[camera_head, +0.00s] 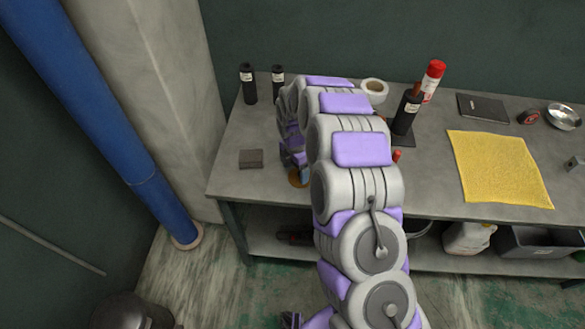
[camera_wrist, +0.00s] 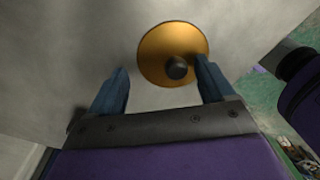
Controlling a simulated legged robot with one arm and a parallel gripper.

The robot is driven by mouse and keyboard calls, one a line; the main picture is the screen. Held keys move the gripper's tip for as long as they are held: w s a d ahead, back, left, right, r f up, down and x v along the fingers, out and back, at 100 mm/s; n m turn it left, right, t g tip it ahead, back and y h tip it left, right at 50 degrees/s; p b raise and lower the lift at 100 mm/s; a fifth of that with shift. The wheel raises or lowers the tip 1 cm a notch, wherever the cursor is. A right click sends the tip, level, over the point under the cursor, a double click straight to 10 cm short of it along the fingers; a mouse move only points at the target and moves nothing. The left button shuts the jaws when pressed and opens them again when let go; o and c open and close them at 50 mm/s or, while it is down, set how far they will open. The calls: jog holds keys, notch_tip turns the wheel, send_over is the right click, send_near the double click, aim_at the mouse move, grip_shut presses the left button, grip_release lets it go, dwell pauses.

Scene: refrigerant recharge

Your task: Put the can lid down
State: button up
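The can lid is a round golden disc with a dark knob. In the wrist view the lid (camera_wrist: 152,62) lies flat against the grey table top, just beyond my fingertips. My gripper (camera_wrist: 160,78) is open, with its blue fingers wide apart. The knob (camera_wrist: 177,68) is between them, close to the right finger, and does not look gripped. In the head view the lid (camera_head: 298,180) shows partly below my gripper near the table's front edge. My arm hides much of the gripper there.
The grey table (camera_head: 240,181) has a small dark block (camera_head: 251,158) at left and two black bottles (camera_head: 248,84) behind. Right of my arm are a tape roll (camera_head: 374,87), a dark bottle (camera_head: 405,114), a red-capped can (camera_head: 433,77) and a yellow cloth (camera_head: 498,168).

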aim_at(294, 172)
notch_tip(294, 172, up, 12)
jog(key=p, duration=0.3)
jog(key=s+d+r+m, duration=0.5)
jog(key=s+r+m, duration=0.15)
jog(key=r, duration=0.25)
jog(key=s+d+r+m, duration=0.2)
jog(key=s+d+m, duration=0.2)
jog(key=s, duration=0.7)
jog(key=s+d+r+m, duration=0.2)
jog(key=s+d+m, duration=0.2)
jog(key=s+m, duration=0.5)
jog(key=s+d+r+m+g, duration=0.1)
jog(key=s+d+r+m, duration=0.2)
jog(key=s+m, duration=0.4)
jog(key=s+d, duration=0.1)
jog(key=s, duration=0.6)
jog(key=shift+d+y, duration=0.3)
jog(key=shift+d, duration=0.05)
jog(key=shift+d, duration=0.1)
